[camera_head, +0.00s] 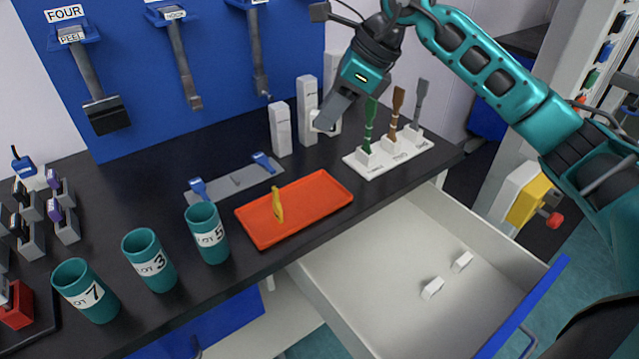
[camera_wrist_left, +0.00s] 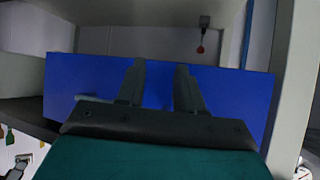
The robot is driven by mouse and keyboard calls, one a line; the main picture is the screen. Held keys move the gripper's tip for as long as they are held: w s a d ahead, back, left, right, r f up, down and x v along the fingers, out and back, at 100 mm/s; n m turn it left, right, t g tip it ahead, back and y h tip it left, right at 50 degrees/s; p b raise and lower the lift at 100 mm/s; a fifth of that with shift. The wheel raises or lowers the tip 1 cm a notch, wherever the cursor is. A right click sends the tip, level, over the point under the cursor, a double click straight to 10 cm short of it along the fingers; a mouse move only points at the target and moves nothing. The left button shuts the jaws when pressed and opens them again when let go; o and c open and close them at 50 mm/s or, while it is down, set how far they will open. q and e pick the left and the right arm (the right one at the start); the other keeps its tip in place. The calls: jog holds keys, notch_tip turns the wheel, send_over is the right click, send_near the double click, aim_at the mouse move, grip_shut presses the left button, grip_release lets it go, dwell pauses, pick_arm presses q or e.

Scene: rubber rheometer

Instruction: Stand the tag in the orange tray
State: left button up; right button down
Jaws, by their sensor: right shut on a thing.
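The orange tray (camera_head: 315,205) lies flat on the black bench. A small yellow piece (camera_head: 278,205) stands upright in it, towards its left; I cannot tell for sure whether it is the tag. My right gripper (camera_head: 324,122) is at the back of the bench, beyond the tray, among the white upright blocks. It is shut on a small white thing (camera_head: 328,129), mostly hidden by the fingers. My left gripper (camera_wrist_left: 158,88) shows only in the left wrist view, open and empty, with a blue panel (camera_wrist_left: 225,95) beyond it.
White blocks (camera_head: 281,130) stand behind the tray. A white rack (camera_head: 388,157) with green, brown and grey tools is at right. A grey plate (camera_head: 235,181) with blue clips and teal cups (camera_head: 150,260) are at left. An open drawer (camera_head: 400,270) juts out in front.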

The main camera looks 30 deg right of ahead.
notch_tip(320, 180, down, 9)
jog(key=shift+f, duration=0.1)
jog(key=shift+f+b, duration=0.3)
jog(key=shift+f, duration=0.25)
notch_tip(320, 180, down, 4)
jog(key=shift+r, duration=0.15)
pick_arm(q)
jog(key=shift+w+d, duration=0.25)
jog(key=shift+w, duration=0.1)
jog(key=shift+f, duration=0.1)
pick_arm(e)
jog(key=c, duration=1)
grip_release()
